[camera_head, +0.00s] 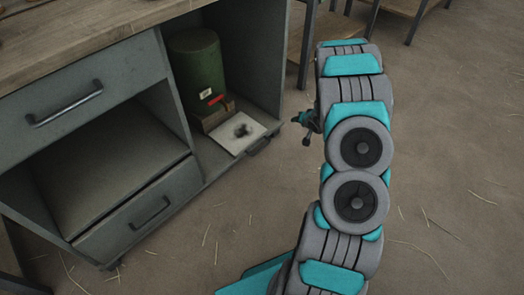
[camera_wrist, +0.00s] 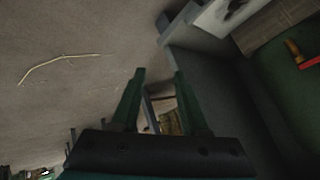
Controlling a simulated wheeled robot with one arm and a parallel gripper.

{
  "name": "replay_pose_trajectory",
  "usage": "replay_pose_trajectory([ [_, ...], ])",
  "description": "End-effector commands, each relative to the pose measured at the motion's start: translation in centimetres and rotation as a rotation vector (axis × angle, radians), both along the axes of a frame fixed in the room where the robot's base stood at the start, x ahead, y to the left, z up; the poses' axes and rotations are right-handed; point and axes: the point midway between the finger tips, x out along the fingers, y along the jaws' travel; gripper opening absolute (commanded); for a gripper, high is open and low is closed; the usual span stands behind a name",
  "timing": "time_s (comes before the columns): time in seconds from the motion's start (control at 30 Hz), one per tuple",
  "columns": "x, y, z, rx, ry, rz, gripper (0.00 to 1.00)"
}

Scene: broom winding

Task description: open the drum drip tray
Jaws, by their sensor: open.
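The drip tray (camera_head: 236,133) is pale with a dark stain on top, low in the cabinet's right compartment. Its dark bar handle (camera_head: 259,147) is at its front edge. The green drum (camera_head: 197,69) with a red tap stands above and behind it on a wooden block. My gripper (camera_head: 305,120) is open and empty, to the right of the tray and apart from the handle. In the wrist view, part of the stained tray (camera_wrist: 222,14) shows at top right, beyond my open fingers; its handle is not clearly visible there.
The grey-green cabinet has an upper drawer (camera_head: 85,100) and a lower drawer (camera_head: 143,212), both with dark handles, on the left. Dark table legs (camera_head: 306,48) stand behind my arm. The floor before the cabinet (camera_head: 230,225) is clear except for straw.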

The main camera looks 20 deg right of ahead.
Motion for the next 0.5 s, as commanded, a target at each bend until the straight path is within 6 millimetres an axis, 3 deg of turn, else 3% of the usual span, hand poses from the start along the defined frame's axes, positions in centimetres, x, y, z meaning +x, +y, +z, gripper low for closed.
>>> replay_pose_trajectory([
  [0.03, -0.1, 0.2, -2.4, 0.050, -0.019, -0.001, 0.45],
  [0.2, 0.4, 2.3, -7.4, 0.244, -0.126, 0.004, 0.45],
  [0.33, 0.1, 4.5, -10.6, 0.415, -0.203, 0.002, 0.45],
  [0.5, -0.6, 7.7, -13.3, 0.651, -0.308, -0.002, 0.45],
])
